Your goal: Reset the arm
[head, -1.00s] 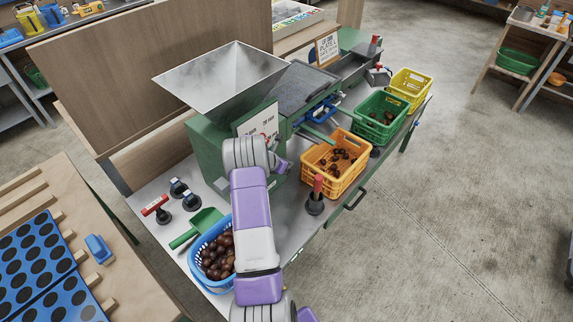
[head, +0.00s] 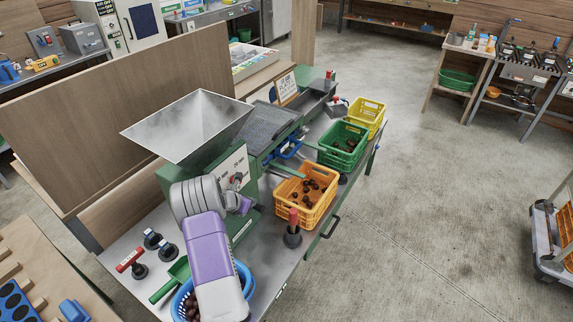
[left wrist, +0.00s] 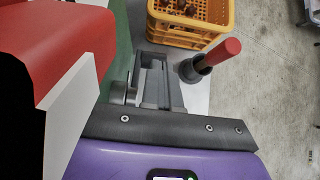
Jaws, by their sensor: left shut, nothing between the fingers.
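My left arm reaches up from the bottom of the head view. Its gripper (head: 246,206) is in front of the green machine (head: 188,176), just below its white panel (head: 232,172). The gripper is partly hidden behind the wrist. In the left wrist view the grey fingers (left wrist: 157,85) are shut with nothing between them. A large red and white shape (left wrist: 60,45) fills that view's left side, very close to the camera; I cannot tell what it is. My right gripper is not in view.
An orange crate (head: 325,203) with chestnuts and a red-handled lever (head: 293,222) stand right of the gripper. A blue basket (head: 246,277) is beside the forearm, near a green scoop (head: 166,287). Green (head: 358,143) and yellow (head: 379,112) crates stand farther back. Right-hand floor is largely clear.

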